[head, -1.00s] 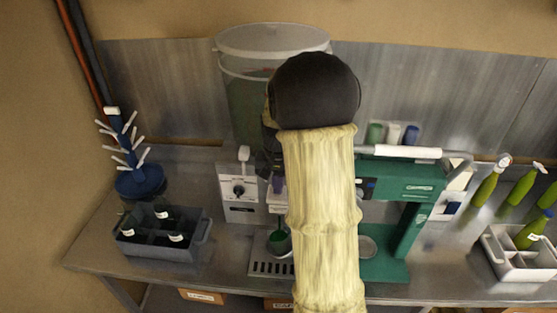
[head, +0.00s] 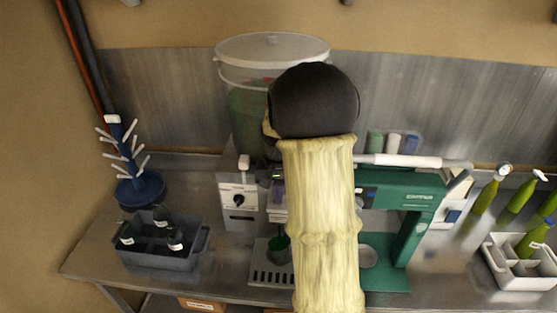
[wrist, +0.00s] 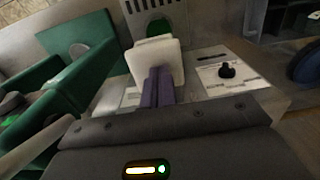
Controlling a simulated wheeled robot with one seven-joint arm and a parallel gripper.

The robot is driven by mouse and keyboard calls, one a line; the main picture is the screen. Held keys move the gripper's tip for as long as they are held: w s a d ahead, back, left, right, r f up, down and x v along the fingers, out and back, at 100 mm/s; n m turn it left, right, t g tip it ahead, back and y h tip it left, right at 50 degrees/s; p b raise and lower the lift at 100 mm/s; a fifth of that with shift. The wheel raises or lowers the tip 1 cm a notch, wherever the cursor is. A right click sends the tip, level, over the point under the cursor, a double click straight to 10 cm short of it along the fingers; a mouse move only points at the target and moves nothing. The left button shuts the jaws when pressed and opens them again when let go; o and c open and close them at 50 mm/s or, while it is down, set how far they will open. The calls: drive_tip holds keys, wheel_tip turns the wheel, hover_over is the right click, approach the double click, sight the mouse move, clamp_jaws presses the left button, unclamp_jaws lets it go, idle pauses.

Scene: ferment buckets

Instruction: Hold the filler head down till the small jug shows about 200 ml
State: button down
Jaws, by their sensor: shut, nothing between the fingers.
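The small jug (head: 279,250) stands on the slotted drip tray of the filler, left of my arm, and looks green inside. In the wrist view the jug (wrist: 160,27) shows beyond the filler head; its level and marks cannot be read. The pale, blocky filler head (wrist: 155,60) is right in front of my purple fingertips (wrist: 160,77). My gripper is shut with nothing between its fingers; its tips overlap the head's near face, and I cannot tell whether they press it. In the head view my arm hides most of the filler head.
The filler's control box with a black knob (head: 238,198) is left of my arm. A large clear bucket (head: 240,85) stands behind. The green bench capper (head: 405,200) is close on the right. Bottle crates stand left (head: 165,257) and right (head: 520,275).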

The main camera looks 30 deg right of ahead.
wheel_tip(320, 180, up, 4)
drive_tip(key=p, duration=0.3)
drive_tip(key=shift+f, duration=0.15)
wheel_tip(320, 180, up, 10)
drive_tip(key=b, duration=0.3)
